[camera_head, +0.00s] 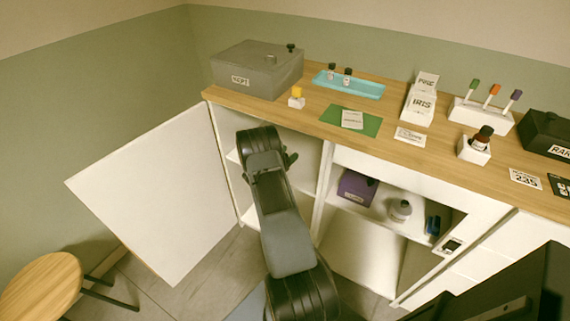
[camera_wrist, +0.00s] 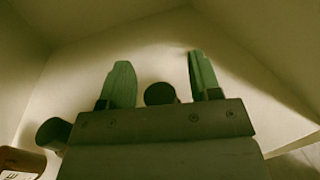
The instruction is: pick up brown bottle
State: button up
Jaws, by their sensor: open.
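My gripper (camera_wrist: 159,62) is open inside a pale cabinet compartment, its two green fingers apart. A round dark cap (camera_wrist: 160,94) shows between the finger bases in the wrist view; the body under it is hidden by my gripper. A brown bottle (camera_wrist: 22,161) with a white label and a dark cap (camera_wrist: 53,133) shows at the lower left, outside the fingers. In the head view my arm reaches into the left cabinet and hides these bottles. Another brown bottle (camera_head: 482,138) with a dark cap stands in a white holder on the counter.
The white cabinet door (camera_head: 150,195) stands open at left. Compartment walls surround my gripper. The wooden counter (camera_head: 315,100) above holds a grey box (camera_head: 257,70), a blue tray (camera_head: 349,84) with small bottles and several cards. A round stool (camera_head: 40,285) stands at lower left.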

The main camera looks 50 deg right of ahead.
jog(key=c, duration=1)
